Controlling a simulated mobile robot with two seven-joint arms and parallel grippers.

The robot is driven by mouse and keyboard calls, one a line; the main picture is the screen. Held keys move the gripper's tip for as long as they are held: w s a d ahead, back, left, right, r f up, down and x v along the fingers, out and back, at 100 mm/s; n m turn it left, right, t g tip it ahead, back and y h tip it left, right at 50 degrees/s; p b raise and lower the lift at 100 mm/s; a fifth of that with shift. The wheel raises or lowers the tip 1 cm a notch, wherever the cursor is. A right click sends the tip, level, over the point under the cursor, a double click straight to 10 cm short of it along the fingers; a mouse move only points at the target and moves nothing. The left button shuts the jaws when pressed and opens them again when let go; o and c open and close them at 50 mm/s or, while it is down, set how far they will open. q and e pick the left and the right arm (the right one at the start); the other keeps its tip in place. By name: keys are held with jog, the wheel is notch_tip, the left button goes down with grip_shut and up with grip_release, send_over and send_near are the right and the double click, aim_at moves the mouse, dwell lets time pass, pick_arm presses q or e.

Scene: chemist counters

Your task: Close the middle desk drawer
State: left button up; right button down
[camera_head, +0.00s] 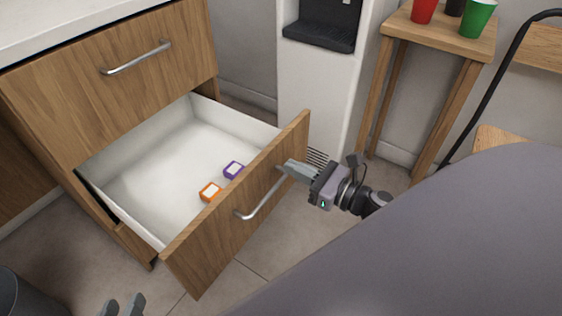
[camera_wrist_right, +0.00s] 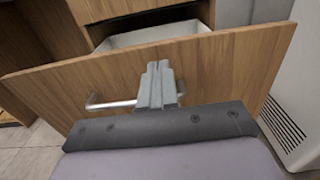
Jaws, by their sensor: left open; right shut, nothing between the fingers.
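The desk drawer (camera_head: 237,212) is pulled well out of the wooden cabinet, below a closed drawer (camera_head: 110,85). Its white inside holds a purple box (camera_head: 233,170) and an orange box (camera_head: 210,191). My right gripper (camera_head: 285,167) is shut and empty at the drawer front, near the right end of its metal handle (camera_head: 262,198). In the right wrist view, the fingertips (camera_wrist_right: 157,72) overlap the wooden front (camera_wrist_right: 215,72) and hide part of the handle (camera_wrist_right: 108,104); contact is unclear. My left gripper (camera_head: 122,305) is open at the bottom edge, away from the drawer.
A white water dispenser (camera_head: 315,90) stands just right of the cabinet. A wooden stool (camera_head: 412,30) with red and green cups is farther right. A dark round bin (camera_head: 18,295) is at the bottom left. Tiled floor (camera_head: 225,285) shows before the drawer.

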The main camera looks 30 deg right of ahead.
aim_at(269, 156)
jog(key=shift+x, duration=2.15)
pick_arm(q)
jog(key=shift+d, duration=0.15)
jog(key=shift+w, duration=0.15)
